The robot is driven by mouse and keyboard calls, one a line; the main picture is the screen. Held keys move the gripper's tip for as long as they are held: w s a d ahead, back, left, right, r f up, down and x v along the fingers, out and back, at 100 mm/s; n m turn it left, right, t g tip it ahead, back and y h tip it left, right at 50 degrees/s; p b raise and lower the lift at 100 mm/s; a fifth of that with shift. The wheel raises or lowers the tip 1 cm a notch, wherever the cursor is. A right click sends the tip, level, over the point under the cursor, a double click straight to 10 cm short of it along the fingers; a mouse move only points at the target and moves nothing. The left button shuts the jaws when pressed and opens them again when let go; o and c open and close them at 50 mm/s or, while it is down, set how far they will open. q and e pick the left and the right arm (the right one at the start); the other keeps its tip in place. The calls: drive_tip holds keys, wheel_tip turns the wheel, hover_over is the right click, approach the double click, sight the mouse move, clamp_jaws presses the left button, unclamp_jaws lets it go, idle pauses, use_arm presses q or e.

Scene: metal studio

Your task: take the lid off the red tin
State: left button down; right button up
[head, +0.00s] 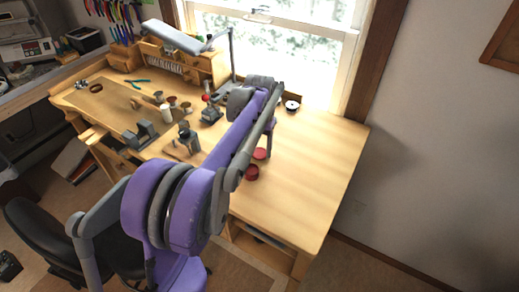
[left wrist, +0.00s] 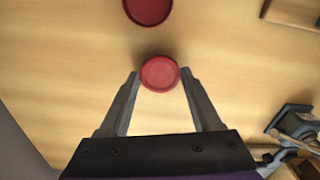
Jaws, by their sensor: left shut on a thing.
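A round red piece (left wrist: 159,75) is between the fingertips of my left gripper (left wrist: 159,80), which is shut on it by its sides. From above it looks like a flat disc with a raised rim, and I cannot tell whether it is the lid alone or the lidded tin. A second, darker red round piece (left wrist: 147,8) lies apart from it at the top of the left wrist view, partly cut off. In the head view the second piece (head: 251,173) stands nearer the table's front edge than the gripped one (head: 260,154). My left arm hides most of the gripper there.
The wooden workbench (head: 310,180) is clear to the right. A small vise-like tool (head: 210,113), a grey clamp (head: 140,135) and several small spools stand to the left.

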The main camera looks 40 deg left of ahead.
sight(259, 153)
use_arm(q)
drive_tip(key=shift+f, duration=0.35)
drive_tip(key=shift+f, duration=0.15)
drive_tip(key=shift+c, duration=0.4)
unclamp_jaws()
drive_tip(key=shift+r, duration=0.35)
wheel_tip(259, 153, up, 12)
drive_tip(key=shift+f+p, duration=0.15)
drive_tip(key=shift+p, duration=0.25)
